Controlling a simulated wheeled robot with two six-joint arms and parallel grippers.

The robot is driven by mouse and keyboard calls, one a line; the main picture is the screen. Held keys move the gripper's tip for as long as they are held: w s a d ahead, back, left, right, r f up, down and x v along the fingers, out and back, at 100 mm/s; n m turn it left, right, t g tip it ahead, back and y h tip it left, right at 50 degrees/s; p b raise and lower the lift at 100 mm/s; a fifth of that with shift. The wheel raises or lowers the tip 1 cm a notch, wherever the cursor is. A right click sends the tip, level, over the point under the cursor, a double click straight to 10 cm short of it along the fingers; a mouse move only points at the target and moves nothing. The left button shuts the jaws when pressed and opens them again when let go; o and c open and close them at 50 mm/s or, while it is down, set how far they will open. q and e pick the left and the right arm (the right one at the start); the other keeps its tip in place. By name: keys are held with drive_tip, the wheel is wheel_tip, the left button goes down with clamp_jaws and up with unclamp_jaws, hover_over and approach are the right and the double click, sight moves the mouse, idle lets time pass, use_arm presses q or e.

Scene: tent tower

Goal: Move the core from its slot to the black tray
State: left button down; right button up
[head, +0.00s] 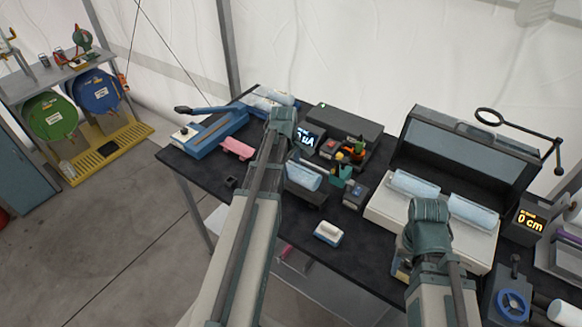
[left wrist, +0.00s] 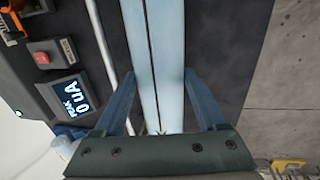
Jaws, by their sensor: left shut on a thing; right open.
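A light blue core (head: 304,176) lies just right of my left arm, over the dark black tray (head: 305,197). It also fills the middle of the left wrist view (left wrist: 160,50), with a dark lengthwise line. My left gripper (head: 283,122) is shut on this core, its two fingers (left wrist: 160,100) on either side of it. The arm hides the fingertips in the head view. I cannot tell whether the core touches the tray. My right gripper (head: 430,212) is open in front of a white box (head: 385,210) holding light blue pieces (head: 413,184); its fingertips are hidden.
A meter (head: 307,138) stands behind the core, with a thin rod (left wrist: 104,55) between. A blue tool (head: 210,134), pink block (head: 237,149) and white-topped block (head: 328,233) lie around. An open-lidded case (head: 470,145) is behind the white box. Bare table lies front left.

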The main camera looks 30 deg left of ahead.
use_arm(q)
drive_tip(key=shift+f+b, duration=2.1)
drive_tip(key=shift+f, duration=0.3)
use_arm(e)
drive_tip(key=shift+f, duration=2.35)
use_arm(q)
drive_tip(key=shift+f+b, duration=0.3)
use_arm(e)
drive_tip(key=shift+f, duration=0.3)
use_arm(q)
unclamp_jaws()
drive_tip(key=shift+r, duration=0.15)
use_arm(e)
drive_tip(key=shift+r, duration=0.15)
use_arm(q)
drive_tip(key=r+p, duration=0.4)
drive_tip(key=s+r+p, duration=0.1)
drive_tip(key=r+p, duration=0.4)
drive_tip(key=s+r+p, duration=0.1)
drive_tip(key=r+p, duration=0.3)
drive_tip(key=shift+s+r+p, duration=0.1)
drive_tip(key=shift+r+p, duration=0.15)
drive_tip(key=shift+p, duration=0.15)
drive_tip(key=shift+a, duration=0.1)
use_arm(e)
wheel_tip(320, 180, up, 14)
drive_tip(key=shift+f, duration=0.25)
